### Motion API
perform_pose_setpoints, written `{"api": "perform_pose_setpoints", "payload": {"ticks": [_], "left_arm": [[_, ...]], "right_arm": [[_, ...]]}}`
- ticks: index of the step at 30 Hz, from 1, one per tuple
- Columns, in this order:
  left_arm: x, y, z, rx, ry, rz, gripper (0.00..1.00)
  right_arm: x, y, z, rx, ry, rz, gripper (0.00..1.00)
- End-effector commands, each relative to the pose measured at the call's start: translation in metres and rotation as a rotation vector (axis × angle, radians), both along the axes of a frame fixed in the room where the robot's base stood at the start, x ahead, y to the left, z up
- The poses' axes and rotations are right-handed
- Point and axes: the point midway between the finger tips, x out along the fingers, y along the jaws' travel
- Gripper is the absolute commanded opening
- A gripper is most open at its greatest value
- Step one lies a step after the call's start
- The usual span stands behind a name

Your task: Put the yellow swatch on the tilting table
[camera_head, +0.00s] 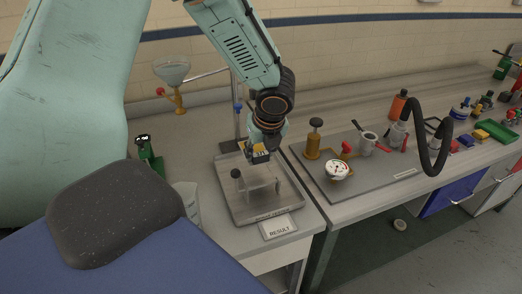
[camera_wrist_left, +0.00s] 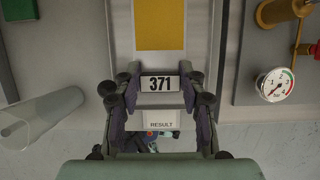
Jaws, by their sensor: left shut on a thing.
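The yellow swatch (camera_wrist_left: 160,24) is a yellow patch on a pale card with a black-framed tag reading 371 (camera_wrist_left: 160,84). My left gripper (camera_wrist_left: 160,92) is shut on the tag end of the card, and the yellow part reaches out beyond the fingers. In the head view my left gripper (camera_head: 262,148) hangs over the far part of a grey tray, hiding most of the swatch. The tilting table (camera_head: 263,188) looks like the small pale platform in that tray, with a dark knob (camera_head: 236,173) at its left. The gap between swatch and table is unclear. My right gripper is not in view.
A RESULT card (camera_head: 279,228) lies at the tray's (camera_head: 240,217) front edge. A clear beaker (camera_head: 188,200) stands left, and a funnel (camera_head: 172,70) on a stand behind. A board with a pressure gauge (camera_head: 337,170) and brass cylinder (camera_head: 313,142) lies right.

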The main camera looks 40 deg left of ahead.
Motion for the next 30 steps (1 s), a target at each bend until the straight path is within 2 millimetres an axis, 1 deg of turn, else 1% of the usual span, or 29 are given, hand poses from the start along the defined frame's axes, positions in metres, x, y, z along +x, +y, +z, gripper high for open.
{"api": "perform_pose_setpoints", "payload": {"ticks": [14, 20, 30], "left_arm": [[-0.003, -0.005, 0.001, 0.009, -0.002, -0.004, 0.09], [-0.004, -0.005, -0.01, 0.009, -0.001, -0.003, 0.09], [-0.003, -0.004, -0.038, 0.009, -0.002, -0.002, 0.09]], "right_arm": [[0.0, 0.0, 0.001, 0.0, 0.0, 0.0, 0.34], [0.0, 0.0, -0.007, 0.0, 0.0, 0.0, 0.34], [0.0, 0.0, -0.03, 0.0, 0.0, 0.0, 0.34]]}}
